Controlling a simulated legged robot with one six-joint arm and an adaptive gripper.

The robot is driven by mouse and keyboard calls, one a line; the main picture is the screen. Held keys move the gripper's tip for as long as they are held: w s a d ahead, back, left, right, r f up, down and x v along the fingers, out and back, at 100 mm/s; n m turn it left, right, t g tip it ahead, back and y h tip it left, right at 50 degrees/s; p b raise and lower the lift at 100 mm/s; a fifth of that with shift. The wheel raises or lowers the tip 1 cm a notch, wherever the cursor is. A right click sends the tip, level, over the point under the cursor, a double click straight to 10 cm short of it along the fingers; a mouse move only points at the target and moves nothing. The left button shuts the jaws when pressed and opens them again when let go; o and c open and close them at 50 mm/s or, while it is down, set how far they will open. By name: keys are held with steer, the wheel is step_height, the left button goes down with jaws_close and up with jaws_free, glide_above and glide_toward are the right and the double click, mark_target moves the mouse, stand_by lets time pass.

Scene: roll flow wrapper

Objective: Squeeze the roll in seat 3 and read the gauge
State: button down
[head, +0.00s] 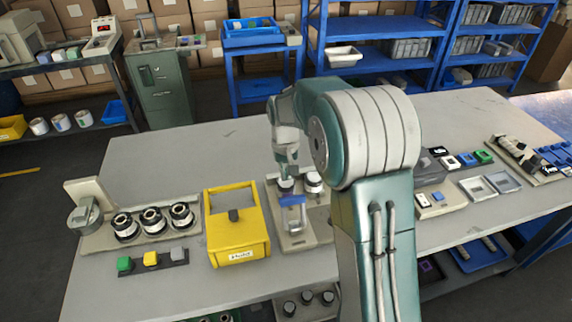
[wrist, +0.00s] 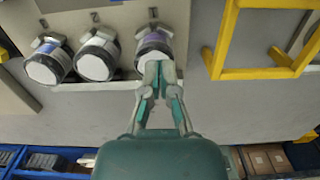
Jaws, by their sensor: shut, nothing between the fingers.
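In the wrist view three rolls sit in a row in clipped seats: a right roll (wrist: 154,42), a middle roll (wrist: 97,60) and a left roll (wrist: 48,66). A small mark stands by each seat, too small to read surely. My gripper (wrist: 160,70) is shut and empty, its fingertips overlapping the lower edge of the right roll. I cannot tell whether they touch it. In the head view my gripper (head: 286,183) is over a beige plate (head: 295,241), and my arm hides part of it. I see no readable gauge value.
A yellow box-like guard (head: 237,240) stands left of the plate; a yellow frame (wrist: 228,40) shows at right in the wrist view. Further left are several dark-rimmed rolls (head: 153,222) and a button strip (head: 151,260). Small trays (head: 478,188) lie right. The table's back is clear.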

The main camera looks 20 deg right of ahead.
step_height(320, 180, down, 4)
steer(key=shift+s+f, duration=0.15)
steer(key=shift+f, duration=0.05)
steer(key=s, duration=0.1)
steer(key=s+r, duration=0.2)
steer(key=shift+s+d, duration=0.1)
steer(key=shift+s, duration=0.2)
